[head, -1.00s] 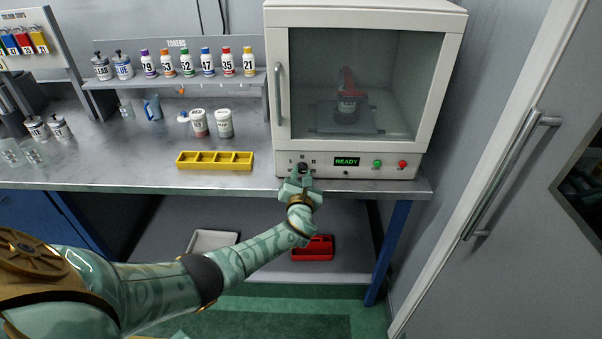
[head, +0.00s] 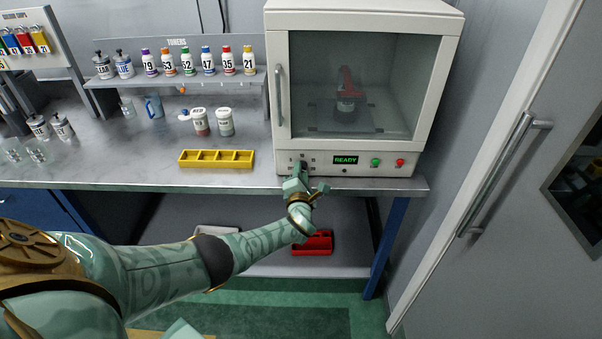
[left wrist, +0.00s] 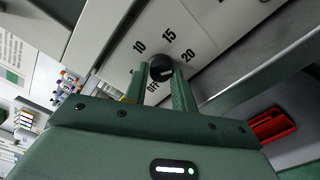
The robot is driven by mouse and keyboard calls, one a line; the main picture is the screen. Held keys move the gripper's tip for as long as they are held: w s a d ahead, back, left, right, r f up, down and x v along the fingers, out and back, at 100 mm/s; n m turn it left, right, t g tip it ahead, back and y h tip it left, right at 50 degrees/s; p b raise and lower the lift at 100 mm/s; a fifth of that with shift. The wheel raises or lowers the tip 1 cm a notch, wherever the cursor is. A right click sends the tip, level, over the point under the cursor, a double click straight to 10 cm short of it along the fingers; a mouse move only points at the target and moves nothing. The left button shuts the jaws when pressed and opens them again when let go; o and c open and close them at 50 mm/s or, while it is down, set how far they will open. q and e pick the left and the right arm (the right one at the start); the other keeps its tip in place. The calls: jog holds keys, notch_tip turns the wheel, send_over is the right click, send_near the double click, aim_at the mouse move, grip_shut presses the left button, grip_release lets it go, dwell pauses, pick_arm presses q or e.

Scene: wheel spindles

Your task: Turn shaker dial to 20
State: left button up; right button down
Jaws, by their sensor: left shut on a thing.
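The shaker (head: 440,95) is a white cabinet with a glass door, standing on the bench. Its lower panel has a green READY display (head: 346,160). The black dial (left wrist: 162,67) shows in the left wrist view, with OFF, 10, 15 and 20 printed around it. I cannot clearly tell which mark the dial points to. My left gripper (left wrist: 162,82) is shut on the dial, one finger on each side. In the head view the left gripper (head: 302,170) is at the panel's left part and hides most of the dial.
A green button (head: 375,162) and a red button (head: 399,163) sit right of the display. A yellow tray (head: 216,159) lies on the bench to the left. A red box (head: 313,245) is on the lower shelf. The shaker door has a vertical handle (head: 279,95).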

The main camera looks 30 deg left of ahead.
pick_arm(q)
jog(key=shift+s+f, duration=0.1)
jog(key=shift+f, duration=0.1)
jog(key=o, duration=1)
jog(key=shift+r, duration=0.1)
jog(key=shift+s+d+r+p, duration=0.1)
jog(key=shift+s+d+p, duration=0.1)
jog(key=shift+s+p, duration=0.15)
jog(key=p+v, duration=0.5)
jog(key=v, duration=1)
jog(key=shift+s, duration=0.2)
